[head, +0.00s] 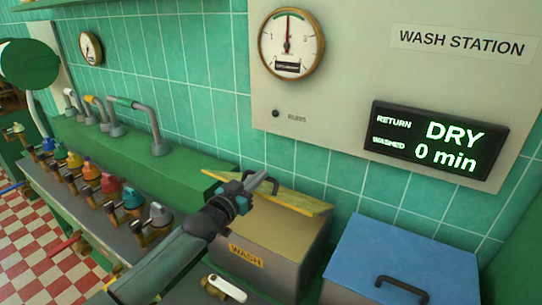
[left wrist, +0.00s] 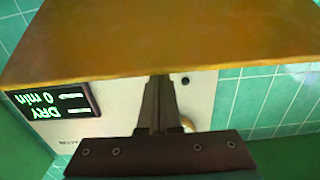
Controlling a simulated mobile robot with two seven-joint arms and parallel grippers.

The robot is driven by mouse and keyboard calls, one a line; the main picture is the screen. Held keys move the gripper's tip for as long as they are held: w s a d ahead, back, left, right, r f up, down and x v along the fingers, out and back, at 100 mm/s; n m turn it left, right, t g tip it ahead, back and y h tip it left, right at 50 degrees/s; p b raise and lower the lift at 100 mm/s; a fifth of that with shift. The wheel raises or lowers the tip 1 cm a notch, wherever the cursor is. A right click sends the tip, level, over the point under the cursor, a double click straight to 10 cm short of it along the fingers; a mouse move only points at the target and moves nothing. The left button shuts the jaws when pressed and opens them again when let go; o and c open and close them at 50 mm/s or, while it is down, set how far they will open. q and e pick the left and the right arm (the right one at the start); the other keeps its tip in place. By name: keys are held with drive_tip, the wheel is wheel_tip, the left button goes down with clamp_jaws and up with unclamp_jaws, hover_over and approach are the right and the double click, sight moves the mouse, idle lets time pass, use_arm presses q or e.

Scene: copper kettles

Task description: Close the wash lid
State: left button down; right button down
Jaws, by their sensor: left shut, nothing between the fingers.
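The wash box (head: 275,262), with an orange WASH label, stands against the tiled wall in the head view. Its yellow lid (head: 300,201) shows at the top, tilted; how far it stands open is hard to tell. My left gripper (head: 267,182) is shut and empty, over the lid's upper part. In the left wrist view, which is upside down, the lid (left wrist: 150,40) fills the upper part. The shut fingers (left wrist: 159,84) end at its edge; I cannot tell whether they touch it. My right gripper is not in view.
A box with a closed blue lid (head: 400,258) and dark handle stands to the right. Several coloured taps (head: 110,187) line the counter at left. A white lever (head: 227,288) is near my left arm. The display (head: 437,145) reads DRY, 0 min.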

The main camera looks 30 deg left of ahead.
use_arm(q)
drive_tip(key=s+f+t+b, duration=0.5)
drive_tip(key=f+b, duration=0.7)
drive_tip(key=b, duration=0.3)
drive_tip(key=shift+s+a+f, duration=0.15)
drive_tip(key=shift+s+a, duration=0.05)
drive_tip(key=shift+s, duration=0.3)
drive_tip(key=shift+f, duration=0.1)
